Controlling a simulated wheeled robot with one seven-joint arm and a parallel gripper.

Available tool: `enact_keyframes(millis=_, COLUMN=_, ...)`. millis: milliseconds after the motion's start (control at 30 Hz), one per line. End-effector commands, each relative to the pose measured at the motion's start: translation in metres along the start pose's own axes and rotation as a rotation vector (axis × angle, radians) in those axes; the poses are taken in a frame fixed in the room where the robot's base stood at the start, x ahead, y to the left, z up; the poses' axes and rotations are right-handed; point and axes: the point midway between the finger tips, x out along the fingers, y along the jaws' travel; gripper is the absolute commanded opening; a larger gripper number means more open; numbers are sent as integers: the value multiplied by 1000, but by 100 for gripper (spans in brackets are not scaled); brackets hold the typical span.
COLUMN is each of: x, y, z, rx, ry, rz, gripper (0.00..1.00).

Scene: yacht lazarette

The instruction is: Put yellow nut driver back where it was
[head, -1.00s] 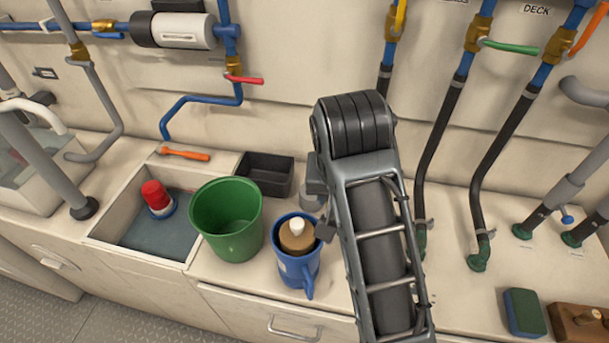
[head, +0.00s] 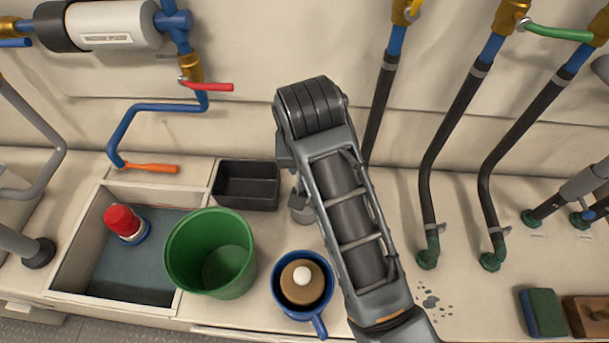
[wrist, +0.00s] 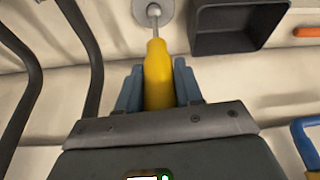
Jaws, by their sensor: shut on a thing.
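The yellow nut driver (wrist: 158,75) shows in the wrist view, its handle between the two blue-grey fingers of my gripper (wrist: 157,82). Its thin metal shaft points away from the gripper, and its end overlaps a round grey holder (wrist: 140,12) at the top edge. I cannot tell whether the tip is inside the holder or only in front of it. In the head view a grey cylinder (head: 302,212), seemingly the same holder, stands on the counter and is partly hidden by my arm. The arm also hides the nut driver there.
A black bin (head: 247,186) stands left of the grey cylinder. A green bucket (head: 210,255) and a blue jug (head: 303,288) with a brush stand in front. Black hoses (head: 440,150) rise on the right. A sponge (head: 543,312) lies at the far right.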

Motion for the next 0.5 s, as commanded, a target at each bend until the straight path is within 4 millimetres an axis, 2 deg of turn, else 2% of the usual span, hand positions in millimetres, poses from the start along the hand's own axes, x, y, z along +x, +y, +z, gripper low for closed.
enact_keyframes(millis=167, x=12, y=0, z=4, rx=-1, ry=-1, rz=0, gripper=0)
enact_keyframes(millis=333, x=34, y=0, z=12, rx=-2, ry=-1, rz=0, gripper=0)
enact_keyframes(millis=500, x=38, y=0, z=12, rx=-1, ry=3, rz=-1, gripper=0)
